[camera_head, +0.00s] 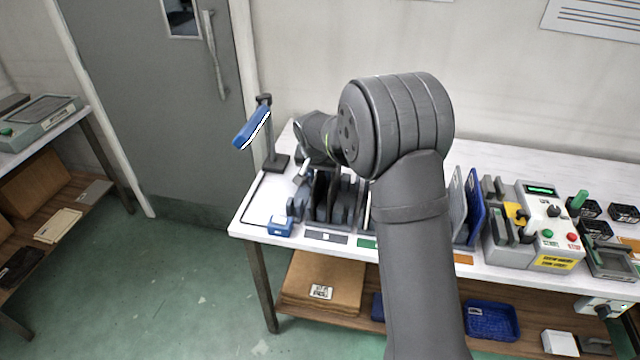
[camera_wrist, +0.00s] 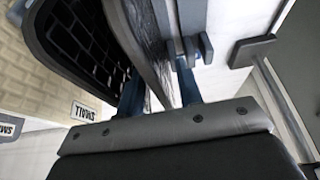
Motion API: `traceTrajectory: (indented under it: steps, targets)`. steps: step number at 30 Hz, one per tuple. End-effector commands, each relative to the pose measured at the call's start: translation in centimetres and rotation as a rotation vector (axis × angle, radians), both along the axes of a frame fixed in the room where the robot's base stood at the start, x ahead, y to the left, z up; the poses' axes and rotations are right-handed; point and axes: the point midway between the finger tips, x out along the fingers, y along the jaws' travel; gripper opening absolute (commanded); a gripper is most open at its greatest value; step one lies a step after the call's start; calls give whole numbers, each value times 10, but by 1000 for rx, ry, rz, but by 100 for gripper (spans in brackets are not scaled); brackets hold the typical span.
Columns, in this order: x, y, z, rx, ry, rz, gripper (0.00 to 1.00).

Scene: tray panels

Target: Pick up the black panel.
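In the head view dark panels (camera_head: 322,192) stand upright in a dark rack at the left of the table; the black panel cannot be singled out there. My gripper (camera_wrist: 158,92) shows in the wrist view with its two blue fingers apart. A dark, streaked upright panel (camera_wrist: 150,42) reaches down between the fingers, seen nearly edge-on. I see no clear grip on it, and the contact at the tips is hard to see. In the head view my wrist is above the rack's left end, and my arm hides part of the rack.
A black gridded tray (camera_wrist: 80,40) is close left of the fingers in the wrist view. A stand with a blue bar (camera_head: 252,128) rises at the table's left end. A small blue box (camera_head: 280,226) sits at the front edge. Blue panels (camera_head: 474,208) and a control box (camera_head: 540,228) are farther right.

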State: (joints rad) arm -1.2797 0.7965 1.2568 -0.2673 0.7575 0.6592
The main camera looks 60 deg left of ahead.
Motion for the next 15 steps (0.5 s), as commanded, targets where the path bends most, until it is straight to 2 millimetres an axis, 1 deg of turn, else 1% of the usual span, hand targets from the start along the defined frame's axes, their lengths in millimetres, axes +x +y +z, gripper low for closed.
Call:
traceTrajectory:
  steps: [1,3,10,11,15]
  targets:
    - [2,2,-8,-1,0,0,33]
    - [4,4,-15,-1,0,0,33]
    - [5,5,-16,1,-1,0,33]
    - [5,5,-16,1,-1,0,29]
    - [5,5,-16,1,-1,0,1]
